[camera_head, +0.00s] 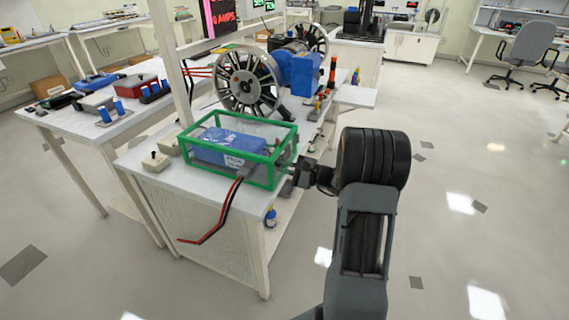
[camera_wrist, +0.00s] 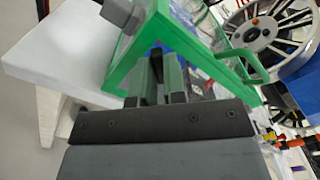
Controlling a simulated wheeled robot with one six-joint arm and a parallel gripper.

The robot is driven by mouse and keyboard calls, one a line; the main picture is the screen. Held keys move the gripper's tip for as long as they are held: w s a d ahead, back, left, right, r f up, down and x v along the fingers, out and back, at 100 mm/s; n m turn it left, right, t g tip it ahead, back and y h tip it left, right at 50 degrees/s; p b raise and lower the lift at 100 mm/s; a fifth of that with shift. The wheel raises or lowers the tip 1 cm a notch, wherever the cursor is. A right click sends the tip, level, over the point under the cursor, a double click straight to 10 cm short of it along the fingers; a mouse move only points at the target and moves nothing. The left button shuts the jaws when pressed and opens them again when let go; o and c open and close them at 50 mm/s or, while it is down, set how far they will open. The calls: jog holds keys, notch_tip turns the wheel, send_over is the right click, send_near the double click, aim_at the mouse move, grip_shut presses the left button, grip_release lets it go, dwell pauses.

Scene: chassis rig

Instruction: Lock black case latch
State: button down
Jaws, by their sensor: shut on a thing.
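A clear case with a green frame (camera_head: 272,171) stands on the near end of the white bench. A blue block (camera_head: 228,147) with a label lies inside it. My gripper (camera_head: 291,166) reaches in from the right and meets the case's right end. In the wrist view my gripper (camera_wrist: 158,62) points at the green frame (camera_wrist: 140,45), fingers close together. It is shut on a small part at the case end, which I take to be the latch.
A black and a red cable (camera_head: 212,225) hang from the case over the bench's front edge. A small beige switch box (camera_head: 156,162) sits left of the case. Spoked wheels (camera_head: 248,82) stand behind it.

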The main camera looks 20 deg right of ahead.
jog(key=shift+w+d+m+p, duration=0.1)
jog(key=shift+d+m+p, duration=0.05)
jog(key=shift+m+p, duration=4.05)
jog(key=shift+m+b, duration=0.65)
jog(key=shift+m, duration=0.25)
jog(key=c, duration=1.2)
grip_release()
jog(key=shift+r, duration=0.1)
jog(key=v, duration=1.3)
jog(key=shift+s+d+b, duration=0.25)
jog(key=shift+s+b, duration=0.05)
jog(key=shift+s, duration=0.05)
